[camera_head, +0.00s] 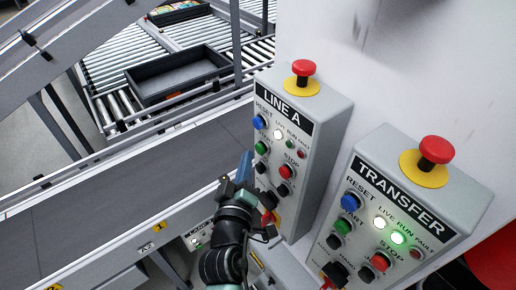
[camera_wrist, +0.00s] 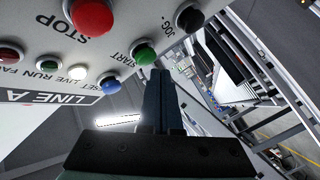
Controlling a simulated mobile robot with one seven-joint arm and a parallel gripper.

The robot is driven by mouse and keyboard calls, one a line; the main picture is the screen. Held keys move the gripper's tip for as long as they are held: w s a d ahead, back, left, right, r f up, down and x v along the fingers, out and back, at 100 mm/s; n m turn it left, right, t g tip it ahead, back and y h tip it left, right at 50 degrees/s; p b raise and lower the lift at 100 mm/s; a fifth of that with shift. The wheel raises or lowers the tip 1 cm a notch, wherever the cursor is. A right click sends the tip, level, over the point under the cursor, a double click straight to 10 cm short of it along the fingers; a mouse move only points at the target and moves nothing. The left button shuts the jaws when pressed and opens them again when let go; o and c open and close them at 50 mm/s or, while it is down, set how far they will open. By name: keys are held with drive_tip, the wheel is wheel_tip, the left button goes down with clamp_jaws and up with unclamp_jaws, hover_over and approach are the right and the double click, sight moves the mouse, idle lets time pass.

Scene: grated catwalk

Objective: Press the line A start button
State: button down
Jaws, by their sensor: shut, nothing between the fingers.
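The LINE A panel (camera_head: 318,120) is a grey box with a black label. Its green START button (camera_head: 261,148) sits below the blue RESET button (camera_head: 259,122). In the wrist view the green START button (camera_wrist: 144,53) is just beyond and slightly left of my fingertips. My gripper (camera_head: 246,157) is shut and empty, just left of the panel's lower left side. In the wrist view my gripper (camera_wrist: 161,74) points toward the panel face. I cannot tell whether the fingertips touch the button.
The red STOP button (camera_head: 285,171) and a black knob (camera_head: 261,167) are close to START. A red emergency button (camera_head: 304,67) tops the panel. The TRANSFER panel (camera_head: 408,190) stands to the right. A conveyor with a grey tray (camera_head: 178,75) lies behind.

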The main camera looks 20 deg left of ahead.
idle(0.3)
drive_tip(key=shift+w+d, duration=0.3)
drive_tip(key=shift+w, duration=0.05)
drive_tip(key=shift+w+d+p, duration=0.5)
drive_tip(key=shift+w+p, duration=0.15)
drive_tip(key=shift+p, duration=0.15)
idle(0.9)
drive_tip(key=shift+s, duration=0.1)
drive_tip(key=shift+s+a+b, duration=0.75)
drive_tip(key=shift+s+b, duration=0.15)
drive_tip(key=shift+b, duration=0.05)
